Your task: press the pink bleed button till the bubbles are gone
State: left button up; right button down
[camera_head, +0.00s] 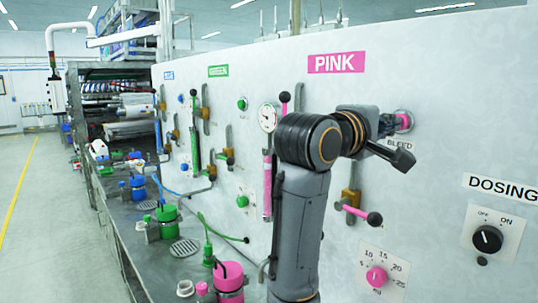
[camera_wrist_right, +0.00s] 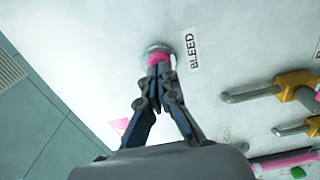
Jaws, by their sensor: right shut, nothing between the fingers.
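The pink bleed button (camera_head: 405,121) sits in a round metal collar on the white panel, above the label BLEED. It also shows in the wrist view (camera_wrist_right: 158,57). My right gripper (camera_head: 390,125) is at the button, fingers pointing at it. In the wrist view its fingertips (camera_wrist_right: 158,70) are closed together, empty, and overlap the button's near edge. I cannot tell whether they touch or how far the button is pushed in. A pink-filled sight tube (camera_head: 267,187) is left of my arm; bubbles are too small to make out. My left gripper is not in view.
A pink dial (camera_head: 376,277) and the black DOSING switch (camera_head: 487,239) are lower right. A pressure gauge (camera_head: 268,117) is left of my arm. Pink, green and blue containers stand on the bench.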

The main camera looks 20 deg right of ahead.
jog(key=shift+s+a, duration=0.1)
jog(key=shift+a, duration=0.15)
jog(key=shift+d, duration=0.2)
dwell(0.3)
jog(key=shift+w+d, duration=0.2)
jog(key=shift+d, duration=0.45)
jog(key=shift+b+v, duration=0.55)
jog(key=shift+v, duration=0.3)
